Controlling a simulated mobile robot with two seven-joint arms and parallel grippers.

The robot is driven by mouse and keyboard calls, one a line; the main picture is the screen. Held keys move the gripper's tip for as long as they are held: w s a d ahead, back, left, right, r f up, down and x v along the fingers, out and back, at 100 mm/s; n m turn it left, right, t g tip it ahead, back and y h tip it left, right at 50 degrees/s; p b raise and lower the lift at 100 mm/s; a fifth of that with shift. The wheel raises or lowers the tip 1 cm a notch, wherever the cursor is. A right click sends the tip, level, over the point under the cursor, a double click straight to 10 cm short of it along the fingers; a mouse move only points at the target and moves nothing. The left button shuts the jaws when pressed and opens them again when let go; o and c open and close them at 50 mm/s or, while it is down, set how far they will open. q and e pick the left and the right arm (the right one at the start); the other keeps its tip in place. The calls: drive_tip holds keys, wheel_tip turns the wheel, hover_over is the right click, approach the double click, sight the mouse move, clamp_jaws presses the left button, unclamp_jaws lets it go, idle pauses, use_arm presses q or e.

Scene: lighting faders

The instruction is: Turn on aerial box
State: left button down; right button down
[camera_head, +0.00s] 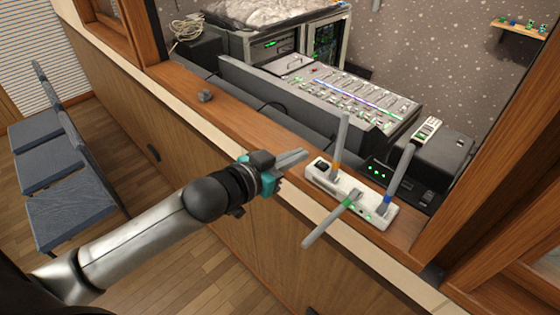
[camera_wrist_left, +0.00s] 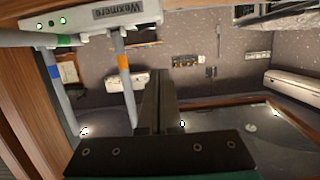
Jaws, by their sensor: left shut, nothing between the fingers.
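The aerial box (camera_head: 345,188) is a white box on the wooden ledge, with three grey aerials banded orange, green and blue. A black switch (camera_head: 322,166) sits at its left end. Small green lights show near its right end. My left gripper (camera_head: 302,155) is shut and empty, its fingertips just left of the switch end and apparently apart from the box. The switch is not visible there. My right gripper is out of view.
A mixing desk with faders (camera_head: 350,95) stands behind the ledge (camera_head: 240,125). A dark box (camera_head: 440,160) stands behind the aerial box. The aerials rise and lean out around the box, one over the front edge. A small grey knob (camera_head: 205,96) sits on the ledge. Blue chairs (camera_head: 70,205) are at left.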

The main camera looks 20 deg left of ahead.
use_arm(q)
drive_tip(key=shift+v, duration=2.15)
